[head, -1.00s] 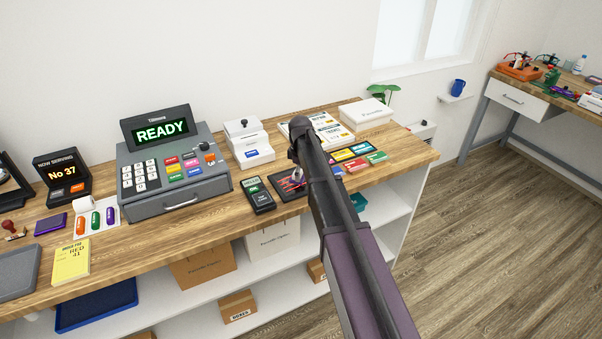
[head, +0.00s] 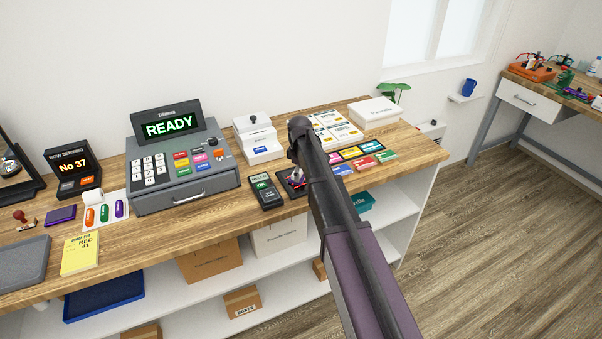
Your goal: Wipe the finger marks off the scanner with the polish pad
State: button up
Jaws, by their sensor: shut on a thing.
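The scanner (head: 284,190) seems to be the flat dark panel on the counter, right of the card terminal. Some red shows on it, partly hidden, and I cannot tell how much marking is there. My gripper (head: 297,180) points down over the panel, at the end of my dark arm. It is shut on a small bluish piece (head: 298,186), which seems to be the polish pad. The piece is low at the panel; whether it touches the surface is too small to tell. My arm hides the panel's right side.
The card terminal (head: 266,192) stands close on the left. Coloured cards (head: 364,161) lie to the right, and a white box (head: 375,111) stands behind them. The cash register (head: 183,172) stands further left. The counter's front edge (head: 215,217) is near.

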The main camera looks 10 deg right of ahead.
aim_at(292, 175)
jog(key=shift+a, duration=0.1)
jog(key=shift+s+a, duration=0.25)
jog(key=shift+a, duration=0.5)
jog(key=shift+s+a, duration=0.25)
jog(key=shift+a, duration=0.5)
jog(key=shift+f, duration=0.1)
jog(key=shift+d, duration=0.15)
jog(key=shift+w+d, duration=0.3)
jog(key=shift+d, duration=0.45)
jog(key=shift+w+d, duration=0.25)
jog(key=shift+d, duration=0.45)
jog(key=shift+w+d, duration=0.2)
jog(key=shift+d, duration=0.65)
jog(key=shift+w+d, duration=0.2)
jog(key=shift+d, duration=0.6)
